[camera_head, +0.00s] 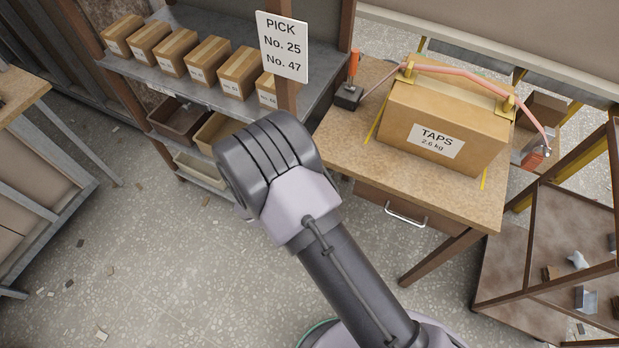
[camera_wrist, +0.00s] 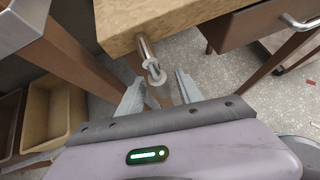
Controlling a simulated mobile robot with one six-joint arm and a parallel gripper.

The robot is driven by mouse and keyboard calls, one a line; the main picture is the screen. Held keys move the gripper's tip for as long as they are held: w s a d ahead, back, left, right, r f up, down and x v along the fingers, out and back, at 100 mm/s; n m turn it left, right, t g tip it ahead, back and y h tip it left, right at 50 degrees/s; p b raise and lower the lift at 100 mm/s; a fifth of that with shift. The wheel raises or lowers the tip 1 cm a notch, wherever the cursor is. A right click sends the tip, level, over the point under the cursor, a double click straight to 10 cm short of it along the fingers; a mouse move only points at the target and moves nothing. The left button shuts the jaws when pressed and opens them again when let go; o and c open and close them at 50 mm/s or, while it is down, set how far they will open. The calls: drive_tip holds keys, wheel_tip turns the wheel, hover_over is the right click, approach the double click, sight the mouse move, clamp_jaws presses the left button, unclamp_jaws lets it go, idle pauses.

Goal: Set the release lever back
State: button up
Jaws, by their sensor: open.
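A lever with an orange handle (camera_head: 353,66) stands nearly upright on a small black base (camera_head: 347,97) at the left end of the wooden bench top. A thin cord or rod runs from it to the strap over the TAPS box (camera_head: 448,122). My gripper (camera_wrist: 160,92) is open and empty in the wrist view; in the head view it is hidden behind my arm. A metal rod with a ring-like end (camera_wrist: 151,63) sticks out below the bench edge, just beyond and roughly between my fingertips. I cannot tell whether they touch it.
The bench top (camera_head: 345,142) has a drawer with a metal handle (camera_head: 406,215) below. A post carries a PICK sign (camera_head: 283,46). Shelves with several cartons (camera_head: 206,58) stand at the left. A brown rack (camera_head: 555,245) stands at the right. The floor between is mostly free.

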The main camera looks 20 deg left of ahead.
drive_tip(key=p+v, duration=0.5)
drive_tip(key=v, duration=1.2)
drive_tip(key=shift+r+p, duration=0.2)
drive_tip(key=shift+p, duration=0.15)
